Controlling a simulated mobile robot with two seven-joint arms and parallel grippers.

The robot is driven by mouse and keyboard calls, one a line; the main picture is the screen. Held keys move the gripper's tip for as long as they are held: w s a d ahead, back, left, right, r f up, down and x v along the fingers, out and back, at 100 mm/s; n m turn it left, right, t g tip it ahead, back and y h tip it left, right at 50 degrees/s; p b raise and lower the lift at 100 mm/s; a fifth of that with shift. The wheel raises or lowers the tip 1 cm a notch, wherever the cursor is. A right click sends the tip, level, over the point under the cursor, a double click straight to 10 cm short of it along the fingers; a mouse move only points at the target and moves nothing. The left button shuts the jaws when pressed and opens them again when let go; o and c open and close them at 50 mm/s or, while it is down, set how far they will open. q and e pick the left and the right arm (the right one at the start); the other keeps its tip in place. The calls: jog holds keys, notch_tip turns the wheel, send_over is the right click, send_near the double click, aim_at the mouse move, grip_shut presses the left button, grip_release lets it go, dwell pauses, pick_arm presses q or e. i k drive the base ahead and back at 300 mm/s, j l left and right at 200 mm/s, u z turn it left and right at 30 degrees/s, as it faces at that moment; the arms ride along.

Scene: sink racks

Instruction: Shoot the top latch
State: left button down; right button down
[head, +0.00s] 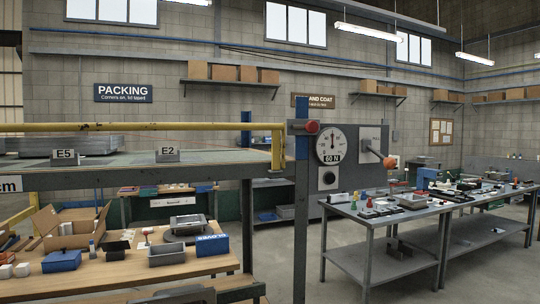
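A dark grey upright panel (352,192) stands right of centre. It carries a round white dial (331,145) with a "60 N" label below it. To the dial's right is a light plate with a lever ending in an orange knob (389,162). A red round knob (312,126) sits on a grey box at the top of the post left of the dial. Neither of my grippers is in view.
A yellow rail (150,127) runs above a shelf with "E5" and "E2" tags at left. Below is a wooden table (130,277) with an open carton, trays and blue boxes. A grey workbench (400,217) with many small parts stands at right. Floor shows between them.

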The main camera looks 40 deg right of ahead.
aim_at(312, 127)
jog(key=z, duration=1.55)
jog(key=u, duration=1.6)
jog(key=z, duration=1.6)
jog(key=i, duration=0.1)
jog(key=j+z, duration=0.05)
